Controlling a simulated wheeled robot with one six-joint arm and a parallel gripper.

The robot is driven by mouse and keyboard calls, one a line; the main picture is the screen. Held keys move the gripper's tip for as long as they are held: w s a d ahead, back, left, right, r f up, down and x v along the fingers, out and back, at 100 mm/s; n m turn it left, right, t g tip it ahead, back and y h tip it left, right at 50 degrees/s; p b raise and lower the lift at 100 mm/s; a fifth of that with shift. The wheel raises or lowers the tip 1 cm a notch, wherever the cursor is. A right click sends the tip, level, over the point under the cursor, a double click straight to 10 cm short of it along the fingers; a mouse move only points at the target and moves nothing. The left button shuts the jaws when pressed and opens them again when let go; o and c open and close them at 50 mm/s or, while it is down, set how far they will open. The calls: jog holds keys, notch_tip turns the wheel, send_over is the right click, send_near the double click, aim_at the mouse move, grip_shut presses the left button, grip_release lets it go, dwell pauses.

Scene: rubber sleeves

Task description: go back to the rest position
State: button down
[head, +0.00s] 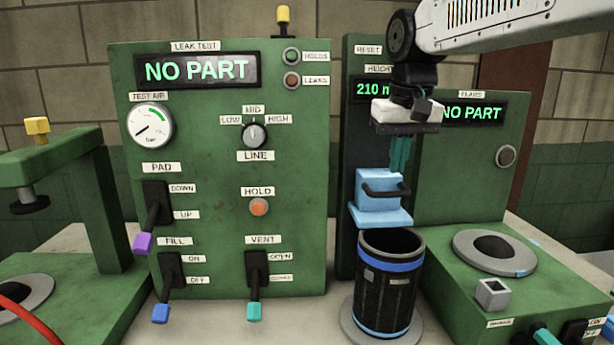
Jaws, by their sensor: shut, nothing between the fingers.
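My gripper (400,155) hangs at the upper right in the head view, its teal fingers pointing down and closed together with nothing between them. It is in front of the column with the height display (372,90). Below the fingers is a light blue block with a dark handle (378,190) on that column; I cannot tell whether the fingertips touch it. Under the block stands a black ribbed cylinder with blue bands (388,285), upright on a round grey plate (350,328).
The leak test panel (215,200) with levers and a gauge fills the left middle. A green press frame (60,180) stands at far left. A green bench with a round grey ring (470,262) and a small grey square socket (492,293) is at right. Both displays read NO PART.

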jog(key=s+d+f, duration=0.2)
jog(key=s+f, duration=0.3)
jog(key=s, duration=0.4)
jog(key=s+d+f, duration=0.2)
jog(key=s+f, duration=0.3)
jog(key=s, duration=0.5)
jog(key=s+d+f, duration=0.2)
jog(key=s+f, duration=0.4)
jog(key=s, duration=0.3)
jog(key=shift+s+g, duration=0.2)
jog(key=shift+g, duration=0.2)
